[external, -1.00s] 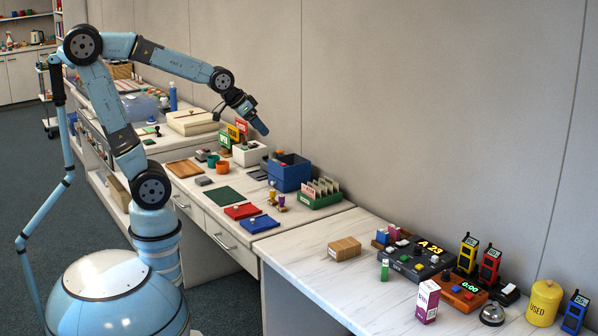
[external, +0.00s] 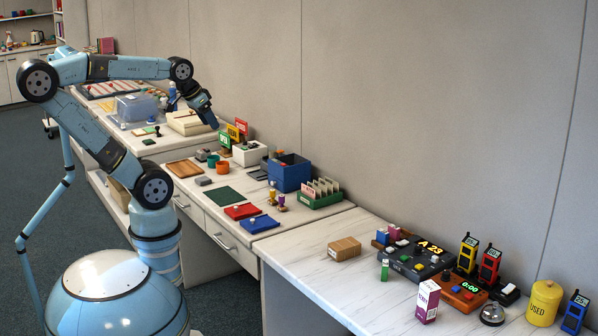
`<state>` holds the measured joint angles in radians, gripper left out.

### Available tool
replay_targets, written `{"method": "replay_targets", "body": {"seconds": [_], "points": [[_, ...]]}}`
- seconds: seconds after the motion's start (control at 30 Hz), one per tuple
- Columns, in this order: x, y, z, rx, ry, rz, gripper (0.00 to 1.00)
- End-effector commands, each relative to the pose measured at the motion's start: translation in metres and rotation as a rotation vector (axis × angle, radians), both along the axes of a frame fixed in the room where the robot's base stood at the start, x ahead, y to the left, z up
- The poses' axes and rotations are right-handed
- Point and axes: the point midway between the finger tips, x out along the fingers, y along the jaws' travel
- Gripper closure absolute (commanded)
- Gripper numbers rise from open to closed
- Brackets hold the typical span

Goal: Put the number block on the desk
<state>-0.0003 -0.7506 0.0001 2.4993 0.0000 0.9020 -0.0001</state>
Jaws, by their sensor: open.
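My gripper (external: 213,123) hangs in the air at the end of my arm, tilted down to the right, open, with nothing seen in it. Its tip shows just right of a beige box (external: 187,124); its exact height is hard to tell. The long white desk (external: 290,250) runs along the wall in sections. I cannot surely tell which thing is the number block. A dark console with a lit "A 23" display (external: 430,247) stands on the near right section, and a tan grooved block (external: 344,249) lies left of it.
Near my gripper are a white box (external: 250,152), coloured signs (external: 233,132), orange cups (external: 222,167) and a blue bin (external: 287,174). Red (external: 242,212) and blue (external: 252,225) trays lie further forward. A yellow canister (external: 543,303) stands far right. The near section's front left is bare.

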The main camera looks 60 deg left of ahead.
Motion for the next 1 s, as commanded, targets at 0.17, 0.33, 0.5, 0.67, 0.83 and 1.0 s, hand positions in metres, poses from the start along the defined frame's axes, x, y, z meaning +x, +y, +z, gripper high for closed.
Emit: {"method": "replay_targets", "body": {"seconds": [0.17,0.33,0.5,0.67,0.83,1.0], "points": [[0.009,-0.004,0.003,0.011,0.007,-0.011,0.39],[0.044,-0.02,0.009,0.049,0.03,-0.056,0.39],[0.088,-0.048,0.013,0.094,0.052,-0.117,0.39],[0.128,-0.081,0.01,0.129,0.068,-0.182,0.39],[0.168,-0.123,0.0,0.158,0.083,-0.253,0.39],[0.204,-0.172,-0.016,0.176,0.097,-0.328,0.39]]}}
